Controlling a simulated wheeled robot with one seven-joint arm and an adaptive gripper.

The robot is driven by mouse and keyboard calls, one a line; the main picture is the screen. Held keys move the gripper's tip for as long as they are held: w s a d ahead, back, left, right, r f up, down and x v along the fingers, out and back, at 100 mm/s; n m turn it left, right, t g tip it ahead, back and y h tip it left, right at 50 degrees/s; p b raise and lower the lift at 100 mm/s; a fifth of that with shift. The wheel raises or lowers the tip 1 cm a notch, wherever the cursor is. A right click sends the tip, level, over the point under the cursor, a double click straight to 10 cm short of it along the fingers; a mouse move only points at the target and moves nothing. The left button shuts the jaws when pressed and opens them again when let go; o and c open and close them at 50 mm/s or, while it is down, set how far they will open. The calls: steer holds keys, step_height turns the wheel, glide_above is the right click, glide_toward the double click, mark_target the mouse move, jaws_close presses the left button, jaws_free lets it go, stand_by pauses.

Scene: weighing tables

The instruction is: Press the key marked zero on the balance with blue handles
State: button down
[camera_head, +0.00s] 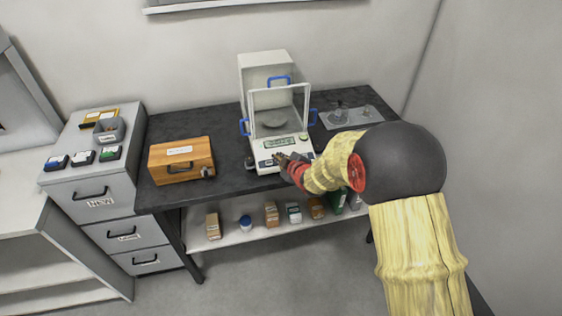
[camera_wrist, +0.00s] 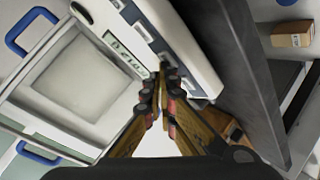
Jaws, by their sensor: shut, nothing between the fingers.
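The balance (camera_head: 262,147) with blue handles stands on the dark table, a white body with a clear draft shield and a round pan inside. In the wrist view my gripper (camera_wrist: 161,75) points at the keys beside the display (camera_wrist: 125,55). The fingertips cover part of the panel; I cannot tell whether they touch a key or read its marking.
A wooden box (camera_head: 181,160) stands left of the balance on the dark table (camera_head: 215,122). A grey tray (camera_head: 352,117) with small items lies right of it. A drawer cabinet (camera_head: 95,188) stands at the left. Boxes and jars fill the shelf below (camera_head: 240,235).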

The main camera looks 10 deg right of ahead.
stand_by(0.6)
steer(key=shift+s+r, duration=0.2)
steer(key=shift+r, duration=0.45)
steer(key=shift+p, duration=0.3)
steer(key=r+p, duration=0.1)
steer(key=s+r, duration=0.1)
steer(key=r, duration=0.1)
steer(key=r+p, duration=0.1)
steer(key=shift+s+r+p, duration=0.25)
steer(key=shift+r+p, duration=0.1)
steer(key=shift+r, duration=0.05)
stand_by(0.3)
